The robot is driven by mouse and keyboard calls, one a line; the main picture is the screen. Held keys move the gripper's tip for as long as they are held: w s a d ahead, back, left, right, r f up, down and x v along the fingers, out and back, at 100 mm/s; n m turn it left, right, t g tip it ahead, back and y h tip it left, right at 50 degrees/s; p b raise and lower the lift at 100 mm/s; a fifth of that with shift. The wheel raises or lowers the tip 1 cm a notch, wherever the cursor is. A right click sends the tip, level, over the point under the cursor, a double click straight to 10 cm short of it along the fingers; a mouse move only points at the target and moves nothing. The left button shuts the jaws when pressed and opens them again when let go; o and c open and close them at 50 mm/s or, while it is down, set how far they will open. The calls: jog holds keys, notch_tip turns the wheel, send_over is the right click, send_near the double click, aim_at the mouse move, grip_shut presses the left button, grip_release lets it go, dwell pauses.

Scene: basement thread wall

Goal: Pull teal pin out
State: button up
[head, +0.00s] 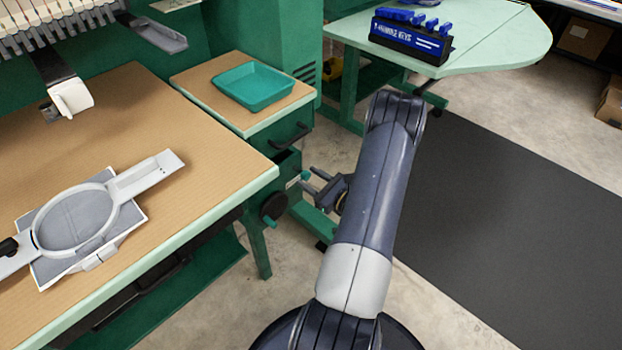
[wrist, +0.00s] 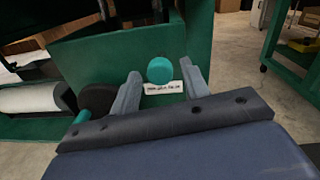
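The teal pin (head: 304,176) sticks out of the green cabinet side below the small tabletop. In the wrist view its round teal end (wrist: 160,70) faces me, just above a small white label. My gripper (head: 308,179) is open, with its tips close to the pin. In the wrist view one finger of my gripper (wrist: 159,72) is on each side of the pin, with gaps showing on both sides. I cannot tell how far the fingertips reach past the pin's end. The pin's shaft is hidden.
A black handwheel (head: 273,206) with a teal handle sits left of the pin; it also shows in the wrist view (wrist: 98,98). A drawer handle (head: 292,138) juts out above. A teal tray (head: 252,86) rests on the small top.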

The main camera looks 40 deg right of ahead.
jog(key=shift+o, duration=0.3)
jog(key=shift+s, duration=0.1)
jog(key=s+d+p, duration=0.1)
jog(key=s, duration=0.9)
jog(key=shift+s+d, duration=0.2)
jog(key=shift+s, duration=0.05)
jog(key=w, duration=0.4)
jog(key=w+a, duration=0.1)
jog(key=w, duration=0.8)
jog(key=shift+a, duration=0.25)
